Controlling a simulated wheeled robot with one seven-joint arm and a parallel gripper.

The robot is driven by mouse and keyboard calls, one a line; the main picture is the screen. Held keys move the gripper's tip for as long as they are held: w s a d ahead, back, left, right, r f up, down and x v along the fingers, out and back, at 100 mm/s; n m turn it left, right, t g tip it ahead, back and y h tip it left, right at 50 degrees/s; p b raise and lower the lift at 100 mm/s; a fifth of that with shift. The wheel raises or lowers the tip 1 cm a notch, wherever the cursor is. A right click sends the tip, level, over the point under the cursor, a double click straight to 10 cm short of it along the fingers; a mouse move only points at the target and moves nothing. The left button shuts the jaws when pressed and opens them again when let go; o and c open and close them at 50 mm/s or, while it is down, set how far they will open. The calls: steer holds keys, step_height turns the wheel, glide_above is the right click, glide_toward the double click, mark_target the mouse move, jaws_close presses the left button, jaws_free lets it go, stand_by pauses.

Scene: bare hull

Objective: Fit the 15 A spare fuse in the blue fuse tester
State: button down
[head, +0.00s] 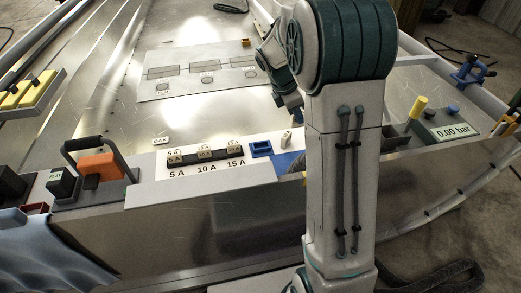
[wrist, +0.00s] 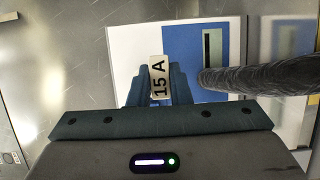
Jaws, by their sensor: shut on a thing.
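My gripper (wrist: 158,88) is shut on a pale fuse (wrist: 158,64) marked "15 A", held between its fingers in the wrist view. Just right of the fuse is a blue plate (wrist: 181,40) with an upright dark and cream slot (wrist: 213,50); it looks like the fuse tester. The fuse is apart from the slot. Its height above the panel is hard to tell. In the head view my arm hides part of the blue plate (head: 287,160), and my gripper (head: 292,110) is partly seen behind my arm.
A dark grey, thick rod (wrist: 260,77) crosses the blue plate just below the slot. A rack (head: 205,156) with 5 A, 10 A and 15 A labels stands left, with a blue open-topped box (head: 261,149) beside it. An orange block (head: 98,166) with a black handle is farther left.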

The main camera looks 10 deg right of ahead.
steer(key=w+a+f+b, duration=0.1)
steer(key=a+f, duration=0.1)
steer(key=a, duration=0.1)
steer(key=w+a+f+b, duration=0.1)
steer(key=a+f, duration=0.1)
steer(key=a, duration=0.2)
steer(key=w+a+f+b, duration=0.1)
steer(key=a+f+b, duration=0.1)
steer(key=a+f, duration=0.1)
steer(key=shift+w+a, duration=0.1)
steer(key=shift+a, duration=0.25)
step_height(320, 180, down, 4)
steer(key=shift+r+b, duration=0.1)
steer(key=shift+b, duration=1.15)
steer(key=shift+r, duration=0.1)
steer(key=c, duration=1.3)
jaws_free()
steer(key=shift+c, duration=0.2)
